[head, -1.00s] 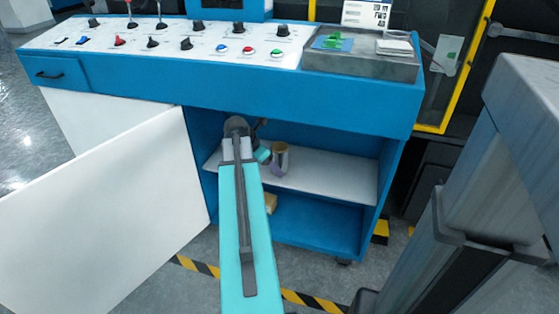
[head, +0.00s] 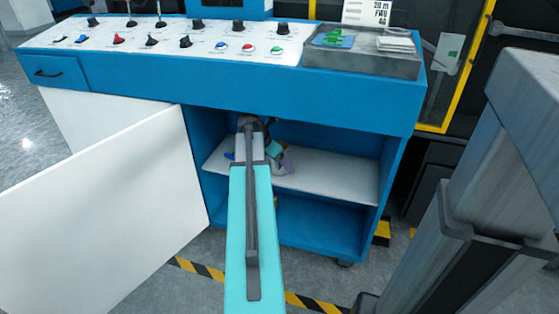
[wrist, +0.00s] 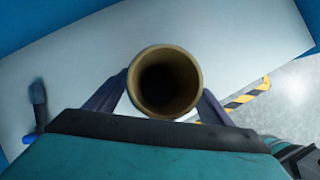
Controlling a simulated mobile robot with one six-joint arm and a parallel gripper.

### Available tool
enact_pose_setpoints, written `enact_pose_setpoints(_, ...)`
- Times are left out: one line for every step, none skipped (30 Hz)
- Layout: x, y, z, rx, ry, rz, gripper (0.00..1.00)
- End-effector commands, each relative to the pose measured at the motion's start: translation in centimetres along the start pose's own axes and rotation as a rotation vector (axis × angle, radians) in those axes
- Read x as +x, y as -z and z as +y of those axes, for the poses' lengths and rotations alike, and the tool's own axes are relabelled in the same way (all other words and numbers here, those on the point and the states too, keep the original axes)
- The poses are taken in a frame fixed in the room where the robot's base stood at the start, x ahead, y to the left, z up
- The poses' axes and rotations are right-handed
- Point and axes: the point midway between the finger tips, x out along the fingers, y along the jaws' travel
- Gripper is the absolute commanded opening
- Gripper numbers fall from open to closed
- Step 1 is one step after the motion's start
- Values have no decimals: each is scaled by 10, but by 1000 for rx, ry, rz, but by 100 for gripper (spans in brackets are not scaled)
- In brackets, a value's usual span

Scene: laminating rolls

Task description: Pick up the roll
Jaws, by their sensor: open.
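The roll (wrist: 166,105) is a brown-tan hollow tube, seen end-on in the wrist view over the white shelf (wrist: 85,70). My gripper (wrist: 165,88) has its two dark fingers apart, one on each side of the roll. Whether the fingers touch it I cannot tell. In the head view my gripper (head: 282,160) is inside the blue cabinet at the upper shelf (head: 335,185). My wrist and fingers hide the roll there.
A brush with a blue handle (wrist: 38,108) lies on the shelf to the left. The open white door (head: 100,215) stands left of the cabinet. The blue console (head: 250,92) overhangs the shelf. The shelf's right side is clear.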

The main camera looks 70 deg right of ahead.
Motion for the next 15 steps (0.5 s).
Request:
enact_pose_setpoints(0, 0, 0, 0, 0, 0, 75)
enact_pose_setpoints(0, 0, 0, 0, 0, 0, 75)
enact_pose_setpoints(0, 0, 0, 0, 0, 0, 75)
enact_pose_setpoints(0, 0, 0, 0, 0, 0, 75)
enact_pose_setpoints(0, 0, 0, 0, 0, 0, 75)
enact_pose_setpoints(0, 0, 0, 0, 0, 0, 75)
enact_pose_setpoints(0, 0, 0, 0, 0, 0, 75)
enact_pose_setpoints(0, 0, 0, 0, 0, 0, 70)
enact_pose_setpoints(0, 0, 0, 0, 0, 0, 63)
enact_pose_setpoints(0, 0, 0, 0, 0, 0, 58)
enact_pose_setpoints(0, 0, 0, 0, 0, 0, 53)
enact_pose_setpoints(0, 0, 0, 0, 0, 0, 46)
enact_pose_setpoints(0, 0, 0, 0, 0, 0, 41)
enact_pose_setpoints(0, 0, 0, 0, 0, 0, 36)
enact_pose_setpoints(0, 0, 0, 0, 0, 0, 30)
